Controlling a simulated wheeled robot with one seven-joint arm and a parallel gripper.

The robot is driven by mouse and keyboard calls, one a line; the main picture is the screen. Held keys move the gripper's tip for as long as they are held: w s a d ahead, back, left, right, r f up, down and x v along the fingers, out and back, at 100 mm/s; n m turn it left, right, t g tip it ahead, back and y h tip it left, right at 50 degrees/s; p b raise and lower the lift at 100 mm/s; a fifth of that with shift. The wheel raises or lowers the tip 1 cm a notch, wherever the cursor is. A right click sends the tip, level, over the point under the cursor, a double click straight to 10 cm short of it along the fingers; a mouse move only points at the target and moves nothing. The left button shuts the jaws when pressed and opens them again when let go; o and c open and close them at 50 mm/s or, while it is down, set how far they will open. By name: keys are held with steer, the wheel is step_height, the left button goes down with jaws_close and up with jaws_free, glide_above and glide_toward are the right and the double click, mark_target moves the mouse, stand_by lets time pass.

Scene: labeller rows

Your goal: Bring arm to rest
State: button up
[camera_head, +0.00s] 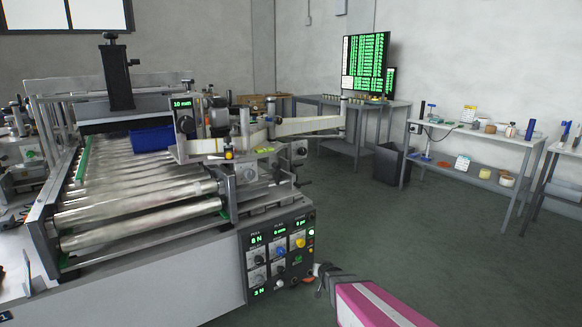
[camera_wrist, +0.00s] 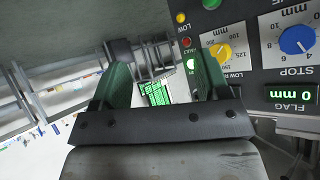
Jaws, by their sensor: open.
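My gripper (camera_wrist: 160,62) shows in the wrist view with its two green fingers apart and nothing between them. In the head view a pink and white part of my arm enters at the bottom, and its dark end (camera_head: 321,277) is just right of the labeller's control panel (camera_head: 280,252). The panel, with its displays and knobs, also fills the upper right of the wrist view (camera_wrist: 262,55). I cannot tell the exact gap between fingers and panel.
The roller labeller (camera_head: 140,190) takes up the left, with a blue box (camera_head: 152,139) on its rollers. A desk with green screens (camera_head: 365,62), a dark bin (camera_head: 387,165) and a shelf table (camera_head: 470,133) stand behind. The floor (camera_head: 430,235) at right is clear.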

steer(key=s+d+r+g, duration=0.1)
steer(key=s+r+g, duration=0.2)
steer(key=s, duration=0.4)
steer(key=s+d+r+n+g, duration=0.1)
steer(key=s+d+r+g, duration=0.1)
steer(key=s+r+g, duration=0.2)
steer(key=s+d+r+g, duration=0.1)
steer(key=s+r+g, duration=0.2)
steer(key=s+r, duration=0.4)
steer(key=s, duration=0.5)
steer(key=shift+d+n+g, duration=0.3)
steer(key=shift+d+g, duration=0.05)
steer(key=shift+g, duration=0.05)
